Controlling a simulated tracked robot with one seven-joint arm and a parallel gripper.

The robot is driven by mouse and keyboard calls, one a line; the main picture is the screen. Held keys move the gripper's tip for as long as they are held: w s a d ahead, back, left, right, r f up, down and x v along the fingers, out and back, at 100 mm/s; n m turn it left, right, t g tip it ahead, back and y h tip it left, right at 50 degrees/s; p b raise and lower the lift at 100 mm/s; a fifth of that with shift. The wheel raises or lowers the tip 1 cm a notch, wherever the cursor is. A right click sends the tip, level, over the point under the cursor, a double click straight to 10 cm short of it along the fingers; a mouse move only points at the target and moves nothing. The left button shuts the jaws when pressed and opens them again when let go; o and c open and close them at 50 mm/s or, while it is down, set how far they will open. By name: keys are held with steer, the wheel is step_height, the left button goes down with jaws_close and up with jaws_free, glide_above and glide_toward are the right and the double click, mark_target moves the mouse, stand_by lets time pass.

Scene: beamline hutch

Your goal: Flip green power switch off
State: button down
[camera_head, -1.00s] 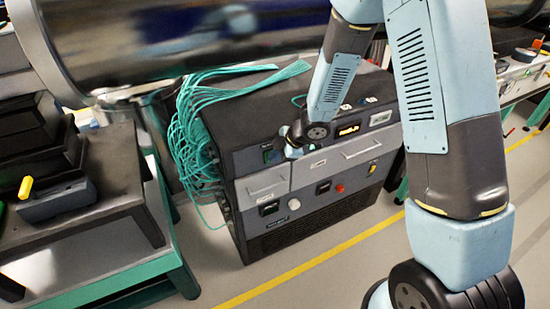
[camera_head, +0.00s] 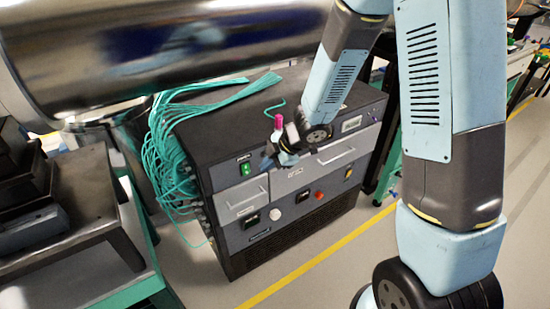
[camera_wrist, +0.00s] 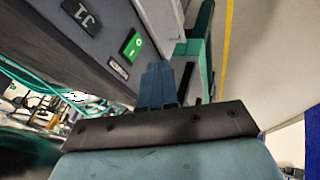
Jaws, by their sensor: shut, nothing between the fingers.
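The green power switch (camera_head: 245,168) is on the upper left of the dark cabinet's front. It also shows in the wrist view (camera_wrist: 132,45), a bright green rocker with a white mark, above a small label. My gripper (camera_head: 266,162) is just right of the switch in the head view, in front of the cabinet face. In the wrist view my gripper (camera_wrist: 157,70) has its blue-grey fingers together and empty, with tips below and right of the switch. A small gap seems to separate them; contact cannot be made out.
The cabinet front also carries drawer handles (camera_head: 336,155), a red button (camera_head: 320,195) and a white knob (camera_head: 274,213). Teal cables (camera_head: 170,150) hang at its left side. A pink-topped object (camera_head: 278,121) shows just above my gripper.

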steer(key=shift+v, duration=2.15)
steer(key=w+d+r+m+t+h, duration=0.3)
steer(key=w+d+r+m+t, duration=0.2)
steer(key=d+r, duration=0.4)
steer(key=s+d+r+m+t+h, duration=0.2)
steer(key=d+r+m+h, duration=0.2)
steer(key=d+r+m, duration=0.45)
steer(key=s+d+r+m+g+h, duration=0.2)
steer(key=s+d+r+m, duration=0.45)
steer(key=s, duration=0.35)
steer(key=s+r+m+g+y, duration=0.1)
steer(key=s+r+m+y, duration=0.1)
steer(key=s, duration=0.9)
steer(key=shift+s+a+m+g, duration=0.35)
steer(key=shift+a+m, duration=0.1)
steer(key=shift+m, duration=0.25)
